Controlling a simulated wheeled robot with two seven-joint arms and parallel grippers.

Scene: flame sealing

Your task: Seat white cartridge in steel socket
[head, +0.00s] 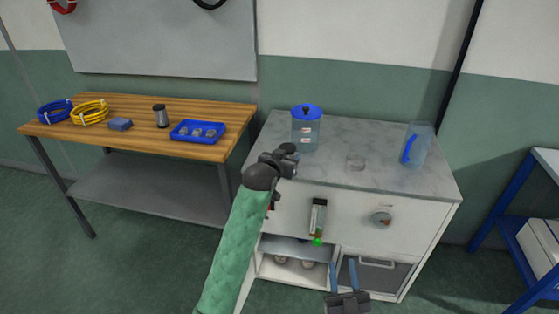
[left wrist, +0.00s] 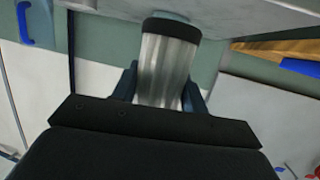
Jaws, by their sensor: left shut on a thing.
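My left gripper (head: 284,162) is at the front left edge of the marble counter. In the left wrist view its fingers are shut on a shiny steel-grey cylinder (left wrist: 166,68) with a black band at its far end. In the head view a dark round cap (head: 289,148) shows at the gripper's tip; the rest of the held thing is mostly hidden. My right gripper (head: 344,265) is low in front of the cabinet, its two blue fingers apart and empty. I cannot clearly make out a white cartridge. A narrow steel fixture (head: 318,217) with a green light is on the cabinet front; whether it is the socket, I cannot tell.
The wooden bench (head: 130,140) holds cable coils, a grey-black cylinder (head: 161,116) and a blue tray (head: 177,134). A knob (head: 381,218) sticks out of the cabinet.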

